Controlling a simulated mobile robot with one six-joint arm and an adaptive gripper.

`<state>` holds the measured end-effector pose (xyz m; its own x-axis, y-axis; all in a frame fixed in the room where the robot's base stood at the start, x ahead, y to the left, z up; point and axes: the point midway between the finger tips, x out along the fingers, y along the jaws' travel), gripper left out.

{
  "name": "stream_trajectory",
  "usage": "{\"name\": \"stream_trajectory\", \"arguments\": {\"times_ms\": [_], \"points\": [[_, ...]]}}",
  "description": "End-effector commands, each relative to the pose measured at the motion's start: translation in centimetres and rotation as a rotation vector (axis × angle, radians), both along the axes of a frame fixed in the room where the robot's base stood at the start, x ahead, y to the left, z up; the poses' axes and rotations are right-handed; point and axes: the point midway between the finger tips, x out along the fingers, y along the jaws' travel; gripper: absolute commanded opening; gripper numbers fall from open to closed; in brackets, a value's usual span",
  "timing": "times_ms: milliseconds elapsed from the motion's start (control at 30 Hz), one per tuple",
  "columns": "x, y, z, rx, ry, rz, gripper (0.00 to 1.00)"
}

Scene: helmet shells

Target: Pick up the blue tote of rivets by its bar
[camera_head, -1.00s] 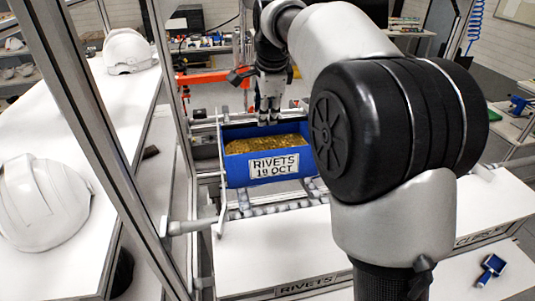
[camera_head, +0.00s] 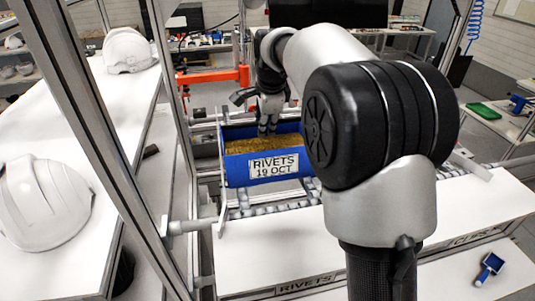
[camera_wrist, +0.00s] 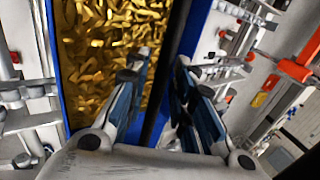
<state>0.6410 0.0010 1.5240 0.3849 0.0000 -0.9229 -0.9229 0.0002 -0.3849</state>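The blue tote (camera_head: 238,174) is filled with golden rivets (camera_head: 255,146) and has a white label reading RIVETS 19 OCT. It sits on a roller rack behind the white counter. My gripper (camera_head: 268,130) points down at the tote's far side. In the wrist view the rivets (camera_wrist: 105,45) lie left of a blue and dark edge of the tote (camera_wrist: 190,30). My gripper (camera_wrist: 164,65) has its fingers apart, one on each side of that edge. My arm hides the tote's right end.
A metal frame post (camera_head: 90,130) stands left of the tote. Two white helmet shells (camera_head: 38,205) (camera_head: 128,50) rest on the left bench. An orange bar (camera_head: 212,76) lies behind the tote. The counter (camera_head: 470,205) at right is mostly clear.

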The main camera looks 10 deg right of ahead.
Motion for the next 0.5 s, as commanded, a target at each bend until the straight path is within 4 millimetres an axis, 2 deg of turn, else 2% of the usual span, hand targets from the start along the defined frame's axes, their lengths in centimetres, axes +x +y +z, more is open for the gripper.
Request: {"name": "stream_trajectory", "arguments": {"times_ms": [300,500], "points": [[-0.01,0.0,0.02,0.0,0.0,0.0,0.0],[-0.01,0.0,0.02,0.0,0.0,0.0,0.0]]}}
